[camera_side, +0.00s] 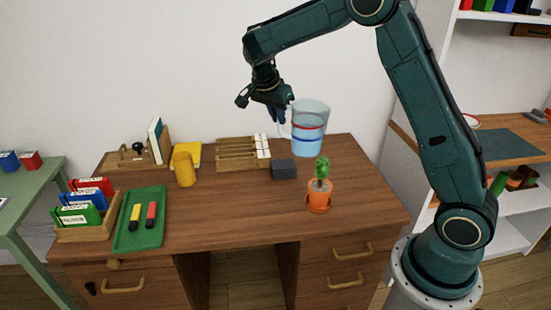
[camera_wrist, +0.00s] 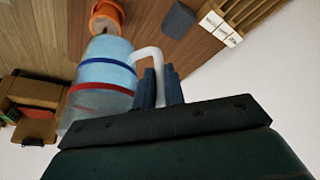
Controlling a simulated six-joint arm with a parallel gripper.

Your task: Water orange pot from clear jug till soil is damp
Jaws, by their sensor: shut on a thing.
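The clear jug (camera_side: 309,128) has a red band and a blue band and holds bluish water. My gripper (camera_side: 279,115) is shut on its white handle and holds it upright or nearly so above the desk. The jug also shows in the wrist view (camera_wrist: 104,78), with the blue fingers (camera_wrist: 158,88) closed around the handle. The orange pot (camera_side: 319,199) with a small green plant (camera_side: 322,168) stands on the desk below the jug and slightly right. The pot's rim shows at the top of the wrist view (camera_wrist: 106,14). The soil is too small to judge.
A dark grey block (camera_side: 284,169) and a wooden rack with white cards (camera_side: 238,154) stand left of the pot. A yellow cup (camera_side: 184,169), a green tray (camera_side: 139,222) with two markers, and a box of coloured packs (camera_side: 84,232) are farther left. The front middle desk is clear.

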